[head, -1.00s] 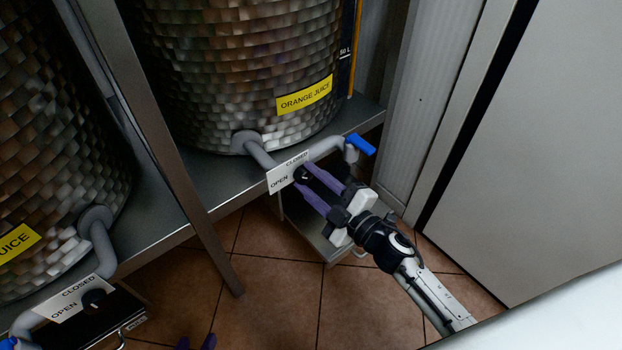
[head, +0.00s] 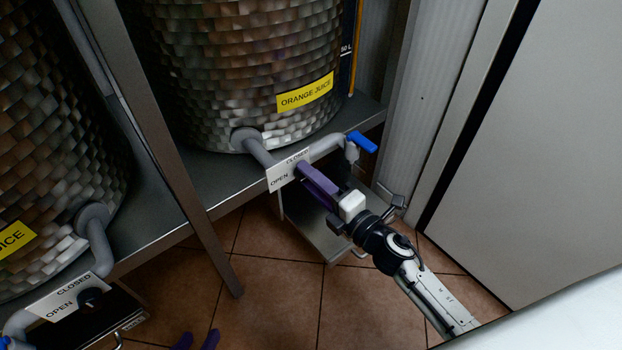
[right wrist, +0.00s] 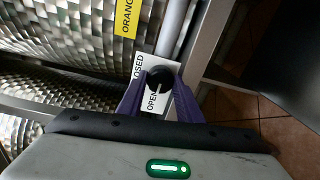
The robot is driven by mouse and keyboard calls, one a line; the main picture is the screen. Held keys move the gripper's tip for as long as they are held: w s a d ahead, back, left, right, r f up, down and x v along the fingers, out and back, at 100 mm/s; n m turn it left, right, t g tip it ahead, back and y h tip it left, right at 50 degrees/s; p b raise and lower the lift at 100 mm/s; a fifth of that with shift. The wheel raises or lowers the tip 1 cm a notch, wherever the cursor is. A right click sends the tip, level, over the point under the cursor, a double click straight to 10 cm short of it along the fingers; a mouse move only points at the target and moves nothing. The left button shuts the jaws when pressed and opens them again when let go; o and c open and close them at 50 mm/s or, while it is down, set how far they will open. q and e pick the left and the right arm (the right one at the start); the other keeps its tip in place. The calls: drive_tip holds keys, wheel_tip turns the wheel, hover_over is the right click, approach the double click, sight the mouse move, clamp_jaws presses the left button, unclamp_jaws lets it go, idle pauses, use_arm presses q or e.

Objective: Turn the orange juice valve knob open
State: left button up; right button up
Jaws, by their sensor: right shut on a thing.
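The orange juice vat (head: 225,75) carries a yellow "ORANGE JUICE" label. Its grey pipe (head: 262,152) bears a white CLOSED/OPEN plate (head: 279,180). My right gripper (head: 304,170) is at the plate, its purple fingers seen nearly edge-on, hiding the knob in the head view. In the right wrist view, the round black knob (right wrist: 159,77) sits between the purple fingers, which are shut on it beside the plate. I cannot clearly tell which word the knob points to.
A second vat (head: 50,150) with its own black knob (head: 91,298) and plate stands at the left. A metal shelf post (head: 165,150) divides the two. A blue tap handle (head: 361,142) is right of the plate. Tiled floor (head: 270,280) lies below.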

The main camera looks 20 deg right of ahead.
drive_tip(key=shift+n, duration=0.3)
drive_tip(key=o, duration=1)
drive_tip(key=shift+o, duration=0.2)
drive_tip(key=v, duration=1)
drive_tip(key=shift+s+p, duration=0.2)
drive_tip(key=shift+p, duration=0.15)
drive_tip(key=shift+d+r, duration=0.1)
